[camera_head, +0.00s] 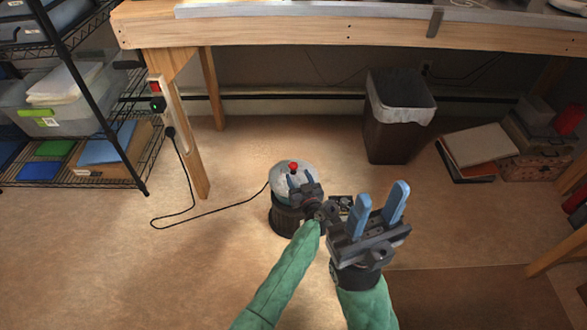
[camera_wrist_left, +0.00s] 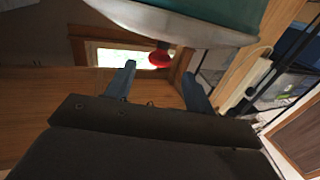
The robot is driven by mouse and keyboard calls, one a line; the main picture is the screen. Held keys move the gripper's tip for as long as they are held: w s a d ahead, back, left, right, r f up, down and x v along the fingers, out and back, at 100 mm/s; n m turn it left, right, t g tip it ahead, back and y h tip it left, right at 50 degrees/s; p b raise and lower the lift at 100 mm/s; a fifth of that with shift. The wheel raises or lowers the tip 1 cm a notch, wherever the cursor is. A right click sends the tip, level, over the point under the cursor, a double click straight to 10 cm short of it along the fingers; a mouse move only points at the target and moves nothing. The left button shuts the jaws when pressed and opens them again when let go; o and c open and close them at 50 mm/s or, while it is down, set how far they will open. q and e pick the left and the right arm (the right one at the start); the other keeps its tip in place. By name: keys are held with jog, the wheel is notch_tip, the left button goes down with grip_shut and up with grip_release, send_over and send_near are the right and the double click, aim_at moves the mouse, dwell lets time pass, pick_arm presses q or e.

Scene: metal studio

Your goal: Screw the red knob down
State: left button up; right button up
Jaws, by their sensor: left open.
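The red knob (camera_head: 293,166) sits on top of a pale rounded dome (camera_head: 280,175) on a dark round base (camera_head: 285,220) on the floor. My left gripper (camera_head: 300,177) is open in front of the dome, its fingertips a little below the knob in the picture. In the left wrist view the red knob (camera_wrist_left: 159,57) appears between and just beyond the open fingertips (camera_wrist_left: 160,74). I see no contact with it. My left gripper and wrist hide part of the dome and base. My right gripper (camera_head: 382,191) is open and empty, to the right of the base.
A black cord (camera_head: 205,212) runs from the base to a power strip on the table leg (camera_head: 190,150). A wooden table (camera_head: 250,33) stands behind. A dark bin (camera_head: 395,125) and boxes (camera_head: 540,160) stand at back right, a wire shelf (camera_head: 120,150) at left. The floor front left is clear.

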aim_at(295, 169)
pick_arm(q)
jog(key=shift+b+x, duration=0.75)
jog(key=shift+x, duration=2.45)
jog(key=c, duration=1)
